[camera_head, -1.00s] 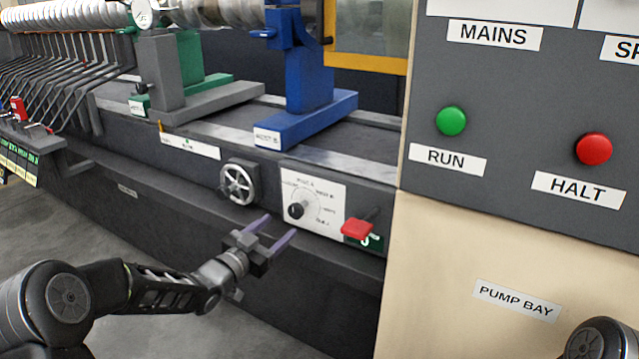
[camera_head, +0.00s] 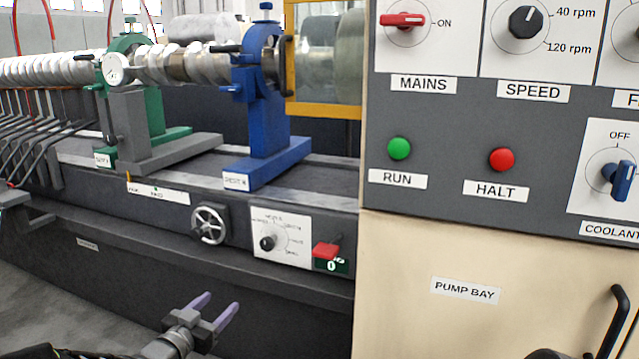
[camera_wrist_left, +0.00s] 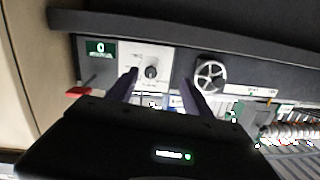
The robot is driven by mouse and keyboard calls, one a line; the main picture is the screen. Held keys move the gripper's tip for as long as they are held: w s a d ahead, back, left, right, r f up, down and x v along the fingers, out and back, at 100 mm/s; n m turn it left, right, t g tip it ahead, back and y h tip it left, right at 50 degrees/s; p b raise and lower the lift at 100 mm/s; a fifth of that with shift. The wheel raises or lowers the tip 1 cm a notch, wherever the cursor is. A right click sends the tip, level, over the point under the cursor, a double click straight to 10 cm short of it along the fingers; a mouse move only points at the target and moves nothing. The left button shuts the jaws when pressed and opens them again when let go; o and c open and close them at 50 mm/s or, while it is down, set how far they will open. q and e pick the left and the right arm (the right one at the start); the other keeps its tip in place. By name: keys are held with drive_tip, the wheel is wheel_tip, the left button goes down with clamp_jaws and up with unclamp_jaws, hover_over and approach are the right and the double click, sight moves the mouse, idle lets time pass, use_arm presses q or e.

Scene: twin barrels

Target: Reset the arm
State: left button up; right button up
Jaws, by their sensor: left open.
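My left gripper (camera_head: 214,308) is in the lower part of the head view, in front of the machine's dark lower side. Its two purple fingers are apart with nothing between them. In the left wrist view the dark fingers (camera_wrist_left: 158,88) also stand apart and empty, with the dial plate and handwheel beyond them. The gripper appears clear of the machine. Most of my left arm is below the picture edge. A small dark part of mine shows at the bottom right; my right gripper is not in view.
The machine front carries a handwheel (camera_head: 209,224), a dial plate (camera_head: 281,237) and a red lever (camera_head: 326,250). Blue (camera_head: 265,120) and green (camera_head: 150,140) supports stand above. At right is a control cabinet (camera_head: 450,240) with a black handle (camera_head: 612,325). Open floor (camera_head: 40,310) lies at left.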

use_arm(q)
drive_tip(key=s+d+f+n+g+y+p, duration=0.1)
drive_tip(key=s+d+f+n+g+p, duration=0.25)
drive_tip(key=s+f, duration=0.35)
drive_tip(key=s+d+f+n+g+y+p, duration=0.1)
drive_tip(key=s+d+f+n+g+p, duration=0.15)
drive_tip(key=s+f+g+p, duration=0.35)
drive_tip(key=s+d+r+g+p, duration=0.1)
drive_tip(key=s+p, duration=0.4)
drive_tip(key=s, duration=0.5)
drive_tip(key=s+d+r+g+p, duration=0.1)
drive_tip(key=s+d+g+p, duration=0.2)
drive_tip(key=s, duration=0.7)
drive_tip(key=s+d+r+g+h+p, duration=0.1)
drive_tip(key=s+d+g+p, duration=0.1)
drive_tip(key=s+d+p, duration=0.4)
drive_tip(key=s+p, duration=0.2)
drive_tip(key=s, duration=0.2)
drive_tip(key=shift+s+d+n, duration=0.15)
drive_tip(key=shift+d+n, duration=0.15)
drive_tip(key=shift+d, duration=0.05)
